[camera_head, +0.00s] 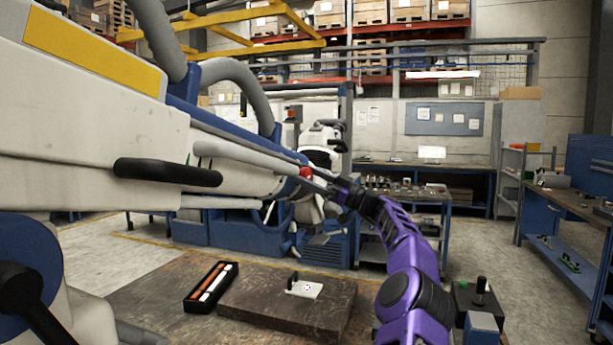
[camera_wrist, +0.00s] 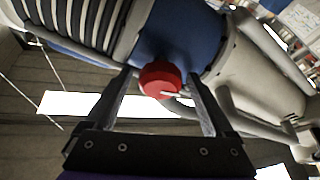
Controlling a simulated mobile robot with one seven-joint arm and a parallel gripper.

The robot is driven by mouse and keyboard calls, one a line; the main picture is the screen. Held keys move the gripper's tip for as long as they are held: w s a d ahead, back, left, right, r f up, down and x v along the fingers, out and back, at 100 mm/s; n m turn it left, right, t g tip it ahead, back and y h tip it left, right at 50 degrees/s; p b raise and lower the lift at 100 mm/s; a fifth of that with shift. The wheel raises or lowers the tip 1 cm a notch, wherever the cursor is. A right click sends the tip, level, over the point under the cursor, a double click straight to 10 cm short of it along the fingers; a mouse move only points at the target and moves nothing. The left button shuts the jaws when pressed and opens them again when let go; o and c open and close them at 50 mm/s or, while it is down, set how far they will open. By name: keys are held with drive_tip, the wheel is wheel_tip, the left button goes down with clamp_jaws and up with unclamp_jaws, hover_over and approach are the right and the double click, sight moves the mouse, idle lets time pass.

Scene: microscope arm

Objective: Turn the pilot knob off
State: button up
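The red knob (camera_head: 305,172), which looks like the pilot knob, sits on the blue and white body of the large industrial arm. In the wrist view the knob (camera_wrist: 160,79) stands out from a blue section, with a pale pointer-like mark at its lower right. My gripper (camera_head: 325,183) reaches the knob from the right. In the wrist view my gripper (camera_wrist: 160,74) is open, with one finger on each side of the knob in the picture. Gaps show between the knob and both fingers. Whether the fingertips reach its depth is unclear.
The big white arm (camera_head: 90,120) with black handles and grey hoses fills the left. Below is a dark bench block (camera_head: 260,305) with a tray of orange-and-white rods (camera_head: 211,287). A blue workbench (camera_head: 570,215) stands at the right. Open floor lies between.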

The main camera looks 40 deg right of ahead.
drive_tip(key=c, duration=1.3)
drive_tip(key=shift+o, duration=0.2)
drive_tip(key=shift+f+m+b, duration=0.25)
drive_tip(key=shift+m+b, duration=0.15)
drive_tip(key=shift+b, duration=0.4)
drive_tip(key=m+h+b, duration=0.1)
drive_tip(key=b, duration=0.1)
drive_tip(key=shift+f+m+t+b, duration=0.1)
drive_tip(key=shift+m+t+b, duration=0.3)
drive_tip(key=m+h+b, duration=0.1)
drive_tip(key=m+b, duration=0.2)
drive_tip(key=shift+t+h, duration=0.3)
drive_tip(key=shift+d+r+m+h+b, duration=0.1)
drive_tip(key=shift+r+m+h+b, duration=0.25)
drive_tip(key=shift+m, duration=0.45)
drive_tip(key=o, duration=1.4)
drive_tip(key=shift+f, duration=0.15)
drive_tip(key=shift+c, duration=0.2)
